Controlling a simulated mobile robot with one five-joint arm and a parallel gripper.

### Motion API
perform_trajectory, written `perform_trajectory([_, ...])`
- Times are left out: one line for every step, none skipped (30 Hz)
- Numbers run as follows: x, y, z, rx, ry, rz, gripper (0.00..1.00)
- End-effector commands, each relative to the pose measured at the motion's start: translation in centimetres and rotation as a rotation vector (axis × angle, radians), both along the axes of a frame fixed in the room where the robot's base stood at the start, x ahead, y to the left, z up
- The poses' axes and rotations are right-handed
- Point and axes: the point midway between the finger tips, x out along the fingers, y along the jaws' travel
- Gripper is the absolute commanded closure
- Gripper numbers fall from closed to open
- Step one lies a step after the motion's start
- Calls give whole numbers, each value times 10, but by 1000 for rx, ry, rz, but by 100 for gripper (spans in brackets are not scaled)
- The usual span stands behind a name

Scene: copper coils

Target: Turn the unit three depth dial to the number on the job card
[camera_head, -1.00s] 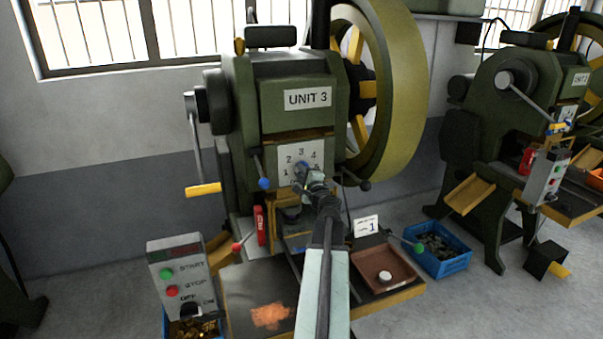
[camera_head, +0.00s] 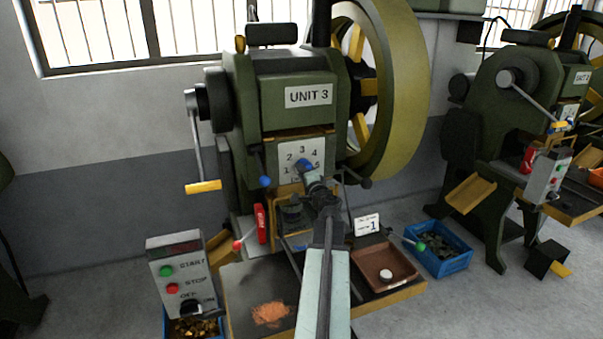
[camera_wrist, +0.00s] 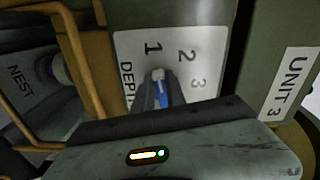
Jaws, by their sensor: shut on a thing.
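The unit 3 press carries a white depth dial plate (camera_head: 314,152) with numbers 1 to 5. Its blue dial knob (camera_head: 304,165) is mostly covered by my gripper (camera_head: 309,172) in the head view. In the wrist view, my gripper (camera_wrist: 160,88) is shut on the blue knob (camera_wrist: 162,92), one finger on each side. The knob's pale end points up towards the 1 on the plate (camera_wrist: 130,42); the fingers hide part of it. The job card (camera_head: 367,225) stands on the press table and reads 1.
A start/stop control box (camera_head: 181,275) stands at front left. A brown tray (camera_head: 372,279) lies on the table. The wrist view shows a NEST label (camera_wrist: 20,80) beside another knob (camera_wrist: 58,70).

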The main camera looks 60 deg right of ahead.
Motion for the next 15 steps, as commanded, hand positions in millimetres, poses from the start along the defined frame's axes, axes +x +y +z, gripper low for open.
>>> perform_trajectory([-1,0,-1,0,3,0,100])
perform_trajectory([-1,0,-1,0,3,0,100])
perform_trajectory([-1,0,-1,-1,3,-1,100])
perform_trajectory([-1,0,-1,-1,3,-1,100])
perform_trajectory([-1,0,-1,-1,3,-1,100])
perform_trajectory([-1,0,-1,-1,3,-1,100])
perform_trajectory([-1,0,-1,-1,3,-1,100])
perform_trajectory([-1,0,-1,-1,3,-1,75])
perform_trajectory([-1,0,-1,0,2,-1,64])
perform_trajectory([-1,0,-1,0,2,-1,62])
perform_trajectory([-1,0,-1,0,1,-1,62])
perform_trajectory([-1,0,-1,0,1,-1,62])
perform_trajectory([-1,0,-1,0,1,-1,62])
perform_trajectory([-1,0,-1,0,1,-1,62])
perform_trajectory([-1,0,-1,0,1,-1,62])
